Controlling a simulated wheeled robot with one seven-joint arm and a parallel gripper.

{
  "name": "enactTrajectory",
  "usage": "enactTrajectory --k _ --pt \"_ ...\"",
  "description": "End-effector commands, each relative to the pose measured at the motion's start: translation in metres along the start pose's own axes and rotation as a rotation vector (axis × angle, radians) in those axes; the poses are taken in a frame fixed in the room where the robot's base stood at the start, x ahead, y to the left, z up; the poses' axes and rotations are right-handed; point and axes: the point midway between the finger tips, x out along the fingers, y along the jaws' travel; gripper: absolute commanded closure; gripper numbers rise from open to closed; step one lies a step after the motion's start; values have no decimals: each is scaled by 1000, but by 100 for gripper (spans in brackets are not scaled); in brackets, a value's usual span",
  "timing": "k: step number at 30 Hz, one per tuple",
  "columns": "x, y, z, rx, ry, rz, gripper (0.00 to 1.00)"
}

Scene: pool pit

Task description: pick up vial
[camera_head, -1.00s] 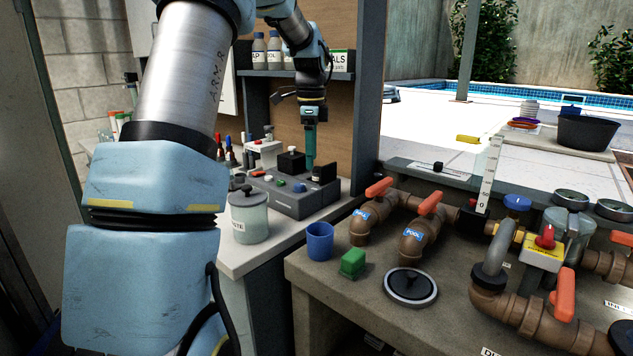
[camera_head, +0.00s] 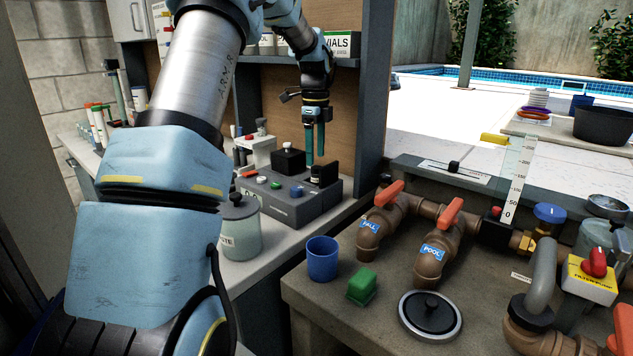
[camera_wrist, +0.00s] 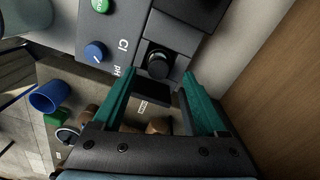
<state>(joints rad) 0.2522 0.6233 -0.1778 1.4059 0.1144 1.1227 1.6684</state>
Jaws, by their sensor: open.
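A dark-capped vial (camera_wrist: 158,63) stands in a socket of the grey tester (camera_wrist: 115,38) in the wrist view. Only its round black top and a little of its clear-looking side show. In the head view the dark top (camera_head: 323,173) is at the tester's right end. My gripper (camera_wrist: 155,80) is open, its teal fingers reaching either side toward the vial, with nothing held. In the head view my gripper (camera_head: 316,158) points down just above and behind the vial. I cannot tell whether the fingertips are level with the cap.
A black block (camera_head: 289,161) and coloured buttons are on the tester. A lidded jar (camera_head: 240,229) stands in front of it. A shelf with a box marked VIALS (camera_head: 338,45) is above. A blue cup (camera_head: 322,258), green block (camera_head: 362,287) and pipes with orange handles (camera_head: 450,212) are at right.

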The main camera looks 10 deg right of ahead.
Motion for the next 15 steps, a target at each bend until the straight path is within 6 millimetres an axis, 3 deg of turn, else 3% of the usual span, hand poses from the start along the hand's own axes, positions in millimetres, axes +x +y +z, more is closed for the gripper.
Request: enactTrajectory --k 15 --pt "53 2 -4 -1 0 1 25"
